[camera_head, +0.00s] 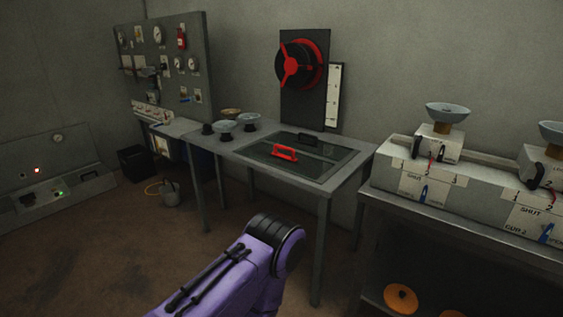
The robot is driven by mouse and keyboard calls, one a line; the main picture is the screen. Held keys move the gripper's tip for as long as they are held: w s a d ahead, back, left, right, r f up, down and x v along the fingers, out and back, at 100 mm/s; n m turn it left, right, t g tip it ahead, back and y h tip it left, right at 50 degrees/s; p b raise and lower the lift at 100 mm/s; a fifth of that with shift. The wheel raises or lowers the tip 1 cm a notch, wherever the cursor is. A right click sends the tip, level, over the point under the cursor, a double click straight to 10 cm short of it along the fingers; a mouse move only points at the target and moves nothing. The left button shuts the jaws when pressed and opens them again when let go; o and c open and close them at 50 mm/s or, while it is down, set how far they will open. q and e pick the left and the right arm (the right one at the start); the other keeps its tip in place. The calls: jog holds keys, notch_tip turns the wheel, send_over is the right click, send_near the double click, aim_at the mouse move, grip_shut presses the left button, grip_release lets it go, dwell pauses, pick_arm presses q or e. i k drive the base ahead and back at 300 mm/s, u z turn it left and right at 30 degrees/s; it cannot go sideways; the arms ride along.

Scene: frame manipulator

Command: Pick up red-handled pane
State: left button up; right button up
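The red handle (286,153) stands on a dark glass pane (265,156) set in a frame in the top of the grey table (240,150). A black handle (307,138) lies just behind the red one, towards the wall. The pane looks flat in the frame, and nothing holds the handle. A purple link of my own arm, ending in a black joint, shows at the bottom, in front of the table and well apart from the handle. Neither of my grippers is in view.
Several small bowls (224,127) stand on the table's left part. A red wheel (299,63) is on a wall panel behind. At right is a bench with a labelled box (428,186) and scales. A bucket (169,194) is on the floor at left. Open floor lies in front.

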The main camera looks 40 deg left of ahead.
aim_at(287, 157)
jog(key=z, duration=0.15)
jog(key=k, duration=0.3)
jog(key=u, duration=1.55)
jog(key=i, duration=1.6)
jog(key=z, duration=0.4)
